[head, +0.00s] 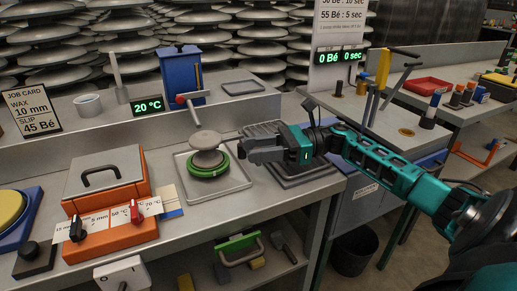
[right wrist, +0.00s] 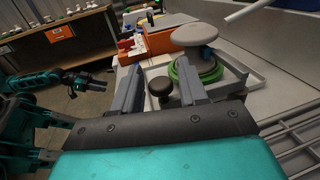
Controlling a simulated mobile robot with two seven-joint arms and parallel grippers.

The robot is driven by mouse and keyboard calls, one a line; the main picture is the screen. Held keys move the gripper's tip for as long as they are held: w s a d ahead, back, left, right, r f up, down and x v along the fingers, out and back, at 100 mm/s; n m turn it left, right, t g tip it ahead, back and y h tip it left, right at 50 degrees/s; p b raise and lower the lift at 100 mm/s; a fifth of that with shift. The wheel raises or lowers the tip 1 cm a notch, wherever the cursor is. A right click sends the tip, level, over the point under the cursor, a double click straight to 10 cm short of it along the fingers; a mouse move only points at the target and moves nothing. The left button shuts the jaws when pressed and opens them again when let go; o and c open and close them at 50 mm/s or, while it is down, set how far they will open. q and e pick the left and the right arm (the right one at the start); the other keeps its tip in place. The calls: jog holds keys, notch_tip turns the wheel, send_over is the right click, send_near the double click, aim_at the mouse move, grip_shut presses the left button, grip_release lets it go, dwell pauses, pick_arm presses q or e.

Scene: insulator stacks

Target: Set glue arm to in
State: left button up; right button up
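My right gripper (head: 262,150) is just right of a grey insulator stack (head: 206,150) with a green ring at its base. In the right wrist view its two fingers (right wrist: 158,92) are apart. A dark round knob (right wrist: 160,87) shows between them, with gaps on both sides; I cannot tell whether it belongs to the glue arm. The stack, seen there too (right wrist: 195,55), stands beyond the fingers.
The stack stands on a grey tray (head: 232,186). A dark ribbed tray (head: 312,174) lies under my right arm. An orange heater box (head: 112,190) with knobs stands left. A post with a yellow handle (head: 383,68) rises at right.

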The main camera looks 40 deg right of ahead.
jog(key=shift+o, duration=0.2)
jog(key=v, duration=1.3)
jog(key=shift+b, duration=0.4)
